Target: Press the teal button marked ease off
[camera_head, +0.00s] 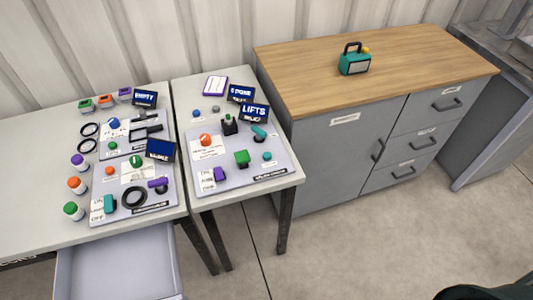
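A small teal round knob or button (267,156) is on the right-hand grey panel (240,175), near its right edge. A teal switch-like piece (259,131) is above it on the same panel, below the LIFTS display (254,113). The small labels are too small to read, so I cannot tell which teal piece is marked ease off. Neither of my grippers is in view.
Two pale tables hold the panels, with an open empty drawer (115,270) below the left one. Several bottles with coloured caps, including a green one (71,209), stand at left. A wood-topped cabinet (420,62) bears a teal lantern-like box (354,64).

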